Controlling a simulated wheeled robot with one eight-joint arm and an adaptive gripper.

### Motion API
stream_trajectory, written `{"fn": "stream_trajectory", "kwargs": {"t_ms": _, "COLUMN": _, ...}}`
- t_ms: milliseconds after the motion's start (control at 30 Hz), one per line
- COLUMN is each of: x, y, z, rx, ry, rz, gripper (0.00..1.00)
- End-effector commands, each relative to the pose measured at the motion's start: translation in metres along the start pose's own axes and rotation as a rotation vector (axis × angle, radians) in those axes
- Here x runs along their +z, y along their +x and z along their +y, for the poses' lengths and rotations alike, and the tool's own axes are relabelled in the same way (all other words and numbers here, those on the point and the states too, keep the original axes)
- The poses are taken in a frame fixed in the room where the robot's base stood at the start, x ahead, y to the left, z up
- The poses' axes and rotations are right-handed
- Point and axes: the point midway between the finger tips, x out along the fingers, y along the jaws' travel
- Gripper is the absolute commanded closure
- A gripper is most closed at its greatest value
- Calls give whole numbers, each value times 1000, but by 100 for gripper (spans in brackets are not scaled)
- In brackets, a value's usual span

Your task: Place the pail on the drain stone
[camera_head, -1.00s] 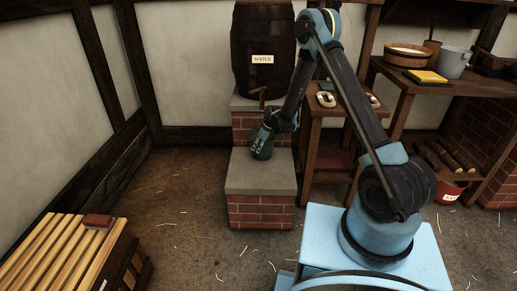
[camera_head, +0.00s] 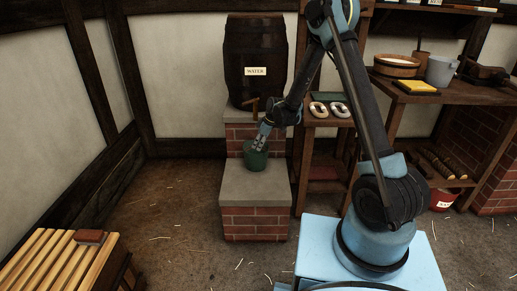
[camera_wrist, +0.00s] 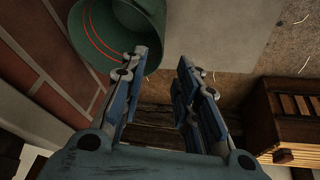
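A green pail (camera_head: 256,158) stands upright on the drain stone (camera_head: 238,190), a grey slab on a brick base, near its back edge. My gripper (camera_head: 259,145) reaches down from the upper right, its fingers overlapping the pail's top in the head view. In the wrist view the pail (camera_wrist: 118,28) is at the upper left, with thin red lines on it. There my gripper (camera_wrist: 162,62) has its two fingers wide apart and nothing fills the gap. The left finger overlaps the pail's edge; I cannot tell whether it touches.
A water barrel (camera_head: 257,50) with a wooden tap (camera_head: 255,106) stands behind the slab. A slatted bench (camera_head: 60,262) is at the lower left. A workbench (camera_head: 445,95) at the right holds a tub and a grey bucket (camera_head: 441,69). The floor left of the slab is clear.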

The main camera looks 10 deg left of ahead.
Motion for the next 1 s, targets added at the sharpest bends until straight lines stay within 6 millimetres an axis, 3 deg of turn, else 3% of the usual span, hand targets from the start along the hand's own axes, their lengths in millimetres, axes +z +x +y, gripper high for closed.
{"fn": "stream_trajectory", "kwargs": {"t_ms": 267, "x": 1, "y": -5, "z": 0, "rx": 1, "ry": 2, "rz": -1, "gripper": 71}}
{"fn": "stream_trajectory", "kwargs": {"t_ms": 367, "x": 5, "y": -17, "z": 2, "rx": 5, "ry": 20, "rz": -5, "gripper": 71}}
{"fn": "stream_trajectory", "kwargs": {"t_ms": 667, "x": 41, "y": -107, "z": 9, "rx": 37, "ry": 176, "rz": -39, "gripper": 71}}
{"fn": "stream_trajectory", "kwargs": {"t_ms": 1000, "x": 97, "y": -209, "z": -5, "rx": 80, "ry": 378, "rz": -81, "gripper": 71}}
